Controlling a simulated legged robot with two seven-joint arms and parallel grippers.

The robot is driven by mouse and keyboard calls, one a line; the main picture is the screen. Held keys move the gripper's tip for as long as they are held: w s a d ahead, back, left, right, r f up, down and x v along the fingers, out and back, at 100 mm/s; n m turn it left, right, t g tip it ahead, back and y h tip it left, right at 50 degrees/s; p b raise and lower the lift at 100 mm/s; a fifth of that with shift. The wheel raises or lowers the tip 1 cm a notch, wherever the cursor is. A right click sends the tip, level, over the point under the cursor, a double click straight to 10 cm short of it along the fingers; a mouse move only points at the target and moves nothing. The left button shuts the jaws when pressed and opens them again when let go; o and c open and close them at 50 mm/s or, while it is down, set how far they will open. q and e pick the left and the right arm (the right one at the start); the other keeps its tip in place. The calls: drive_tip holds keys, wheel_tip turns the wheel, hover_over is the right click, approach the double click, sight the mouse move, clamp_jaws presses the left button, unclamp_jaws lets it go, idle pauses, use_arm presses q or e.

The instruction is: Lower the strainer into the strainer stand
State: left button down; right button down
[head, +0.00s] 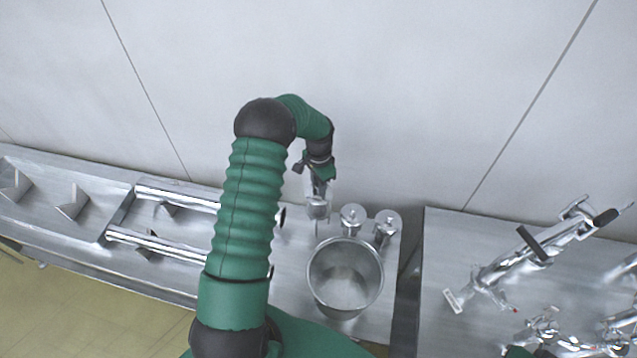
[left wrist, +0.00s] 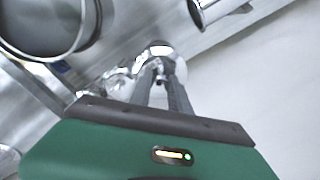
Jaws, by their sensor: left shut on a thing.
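My left gripper (head: 318,190) points down over the steel bench near the wall. It is shut on a small shiny metal piece (head: 317,208), which I take to be the strainer. In the left wrist view the two grey fingers (left wrist: 165,85) meet at this shiny rounded piece (left wrist: 158,55), whose full shape is hard to tell. A large open steel cylinder (head: 345,278) stands on the bench, in front of and to the right of the gripper. I cannot tell which item is the strainer stand. My right gripper does not show.
Two small steel canisters (head: 353,218) (head: 387,228) stand right of the gripper. A frame with two polished bars (head: 165,245) lies left, partly behind my arm. A second bench (head: 450,240) at the right, across a dark gap, holds shiny metal fittings (head: 535,245).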

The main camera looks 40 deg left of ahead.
sight(318, 197)
use_arm(q)
wheel_tip(318, 197, down, 3)
drive_tip(key=shift+w+f+b, duration=0.1)
drive_tip(key=shift+b, duration=0.75)
wheel_tip(318, 197, down, 3)
drive_tip(key=shift+a+f+b, duration=0.1)
drive_tip(key=shift+b, duration=1)
drive_tip(key=shift+f+b, duration=0.6)
drive_tip(key=shift+f, duration=0.3)
drive_tip(key=shift+f, duration=0.25)
drive_tip(key=c, duration=1.1)
unclamp_jaws()
drive_tip(key=shift+c, duration=0.2)
wheel_tip(318, 197, up, 16)
drive_tip(key=b, duration=0.2)
drive_tip(key=shift+r+b, duration=0.1)
drive_tip(key=shift+b, duration=0.25)
drive_tip(key=shift+r, duration=0.3)
